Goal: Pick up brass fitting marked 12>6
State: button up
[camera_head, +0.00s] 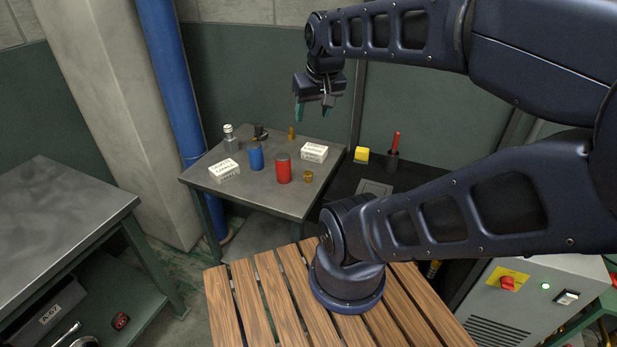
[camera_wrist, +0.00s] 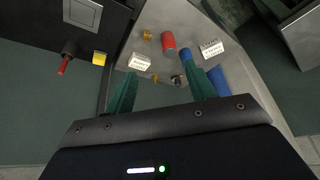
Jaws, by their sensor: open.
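Two small brass fittings stand on the grey metal table. One brass fitting (camera_head: 291,133) is at the back edge, also in the wrist view (camera_wrist: 155,78). The other brass fitting (camera_head: 308,176) is at the front right, right of the red can, and shows in the wrist view (camera_wrist: 147,35). Markings on both are too small to read, so I cannot tell which is 12>6. My gripper (camera_head: 313,108) is open and empty, above the back of the table and apart from both fittings. Its green fingers (camera_wrist: 160,71) point toward the table in the wrist view.
On the table (camera_head: 262,196) stand a red can (camera_head: 283,168), a blue can (camera_head: 256,157), two white boxes (camera_head: 224,170) (camera_head: 314,152), a silver bottle (camera_head: 231,139) and a dark object (camera_head: 260,133). A yellow block (camera_head: 361,155) and a red-handled tool (camera_head: 395,143) are to the right.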

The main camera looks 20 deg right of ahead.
jog(key=shift+o, duration=0.2)
dwell(0.3)
jog(key=n+g+h, duration=0.1)
jog(key=n+g, duration=0.5)
jog(key=n, duration=0.5)
send_over(308, 173)
jog(key=f, duration=3)
jog(key=shift+w+a+f, duration=0.2)
jog(key=shift+f, duration=0.2)
jog(key=shift+d+f, duration=0.2)
jog(key=shift+f, duration=1.3)
jog(key=shift+d+f, duration=0.15)
jog(key=shift+f, duration=1.3)
jog(key=c, duration=1.1)
